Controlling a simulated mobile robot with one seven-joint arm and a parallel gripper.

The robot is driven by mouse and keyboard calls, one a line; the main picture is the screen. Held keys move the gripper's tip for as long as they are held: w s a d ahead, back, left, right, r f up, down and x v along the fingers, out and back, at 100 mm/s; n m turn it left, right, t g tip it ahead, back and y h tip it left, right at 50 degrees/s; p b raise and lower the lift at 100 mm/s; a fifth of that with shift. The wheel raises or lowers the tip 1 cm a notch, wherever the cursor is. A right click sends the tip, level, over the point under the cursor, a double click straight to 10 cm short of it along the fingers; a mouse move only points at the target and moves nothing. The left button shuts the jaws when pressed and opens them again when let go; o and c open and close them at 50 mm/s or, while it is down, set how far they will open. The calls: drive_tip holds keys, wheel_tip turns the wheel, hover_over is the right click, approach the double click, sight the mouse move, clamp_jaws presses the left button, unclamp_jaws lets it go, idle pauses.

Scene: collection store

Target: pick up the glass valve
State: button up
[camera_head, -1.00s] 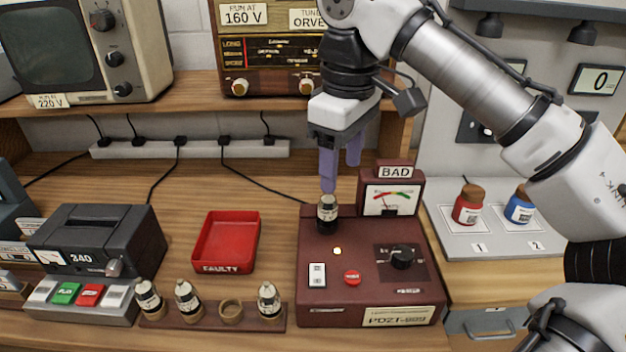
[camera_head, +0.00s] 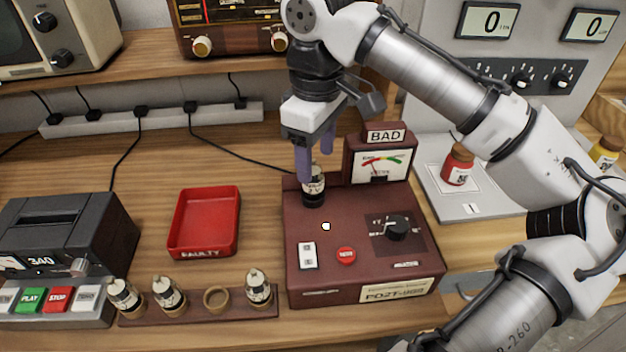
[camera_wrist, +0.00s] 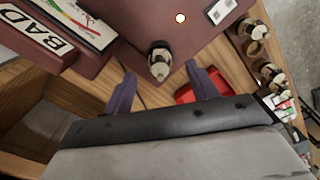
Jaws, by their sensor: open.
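A glass valve (camera_head: 313,188) with a dark base and a pale label stands upright in the top of the maroon tester (camera_head: 330,275), at its back left. The tester's meter box carries a sign reading BAD. My gripper (camera_head: 316,170) is open above the valve, its purple fingers pointing down and partly covering the valve's top. In the wrist view the valve (camera_wrist: 160,62) lies ahead of and between the two spread fingertips (camera_wrist: 160,82), with neither finger seen touching it. Three similar valves (camera_head: 169,296) stand in a wooden rack (camera_head: 198,309) at the front, with one empty hole.
A red tray marked FAULTY (camera_head: 204,222) lies empty left of the tester. A grey tape device (camera_head: 65,240) stands at the far left. A red bottle (camera_head: 458,165) stands on the grey panel at right. A power strip (camera_head: 150,118) and cables run behind.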

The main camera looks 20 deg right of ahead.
drive_tip(key=f, duration=0.5)
drive_tip(key=shift+w+a+f+p, duration=0.1)
drive_tip(key=shift+w+a+p, duration=0.1)
drive_tip(key=shift+p, duration=0.2)
drive_tip(key=c, duration=1.1)
drive_tip(key=shift+o, duration=0.2)
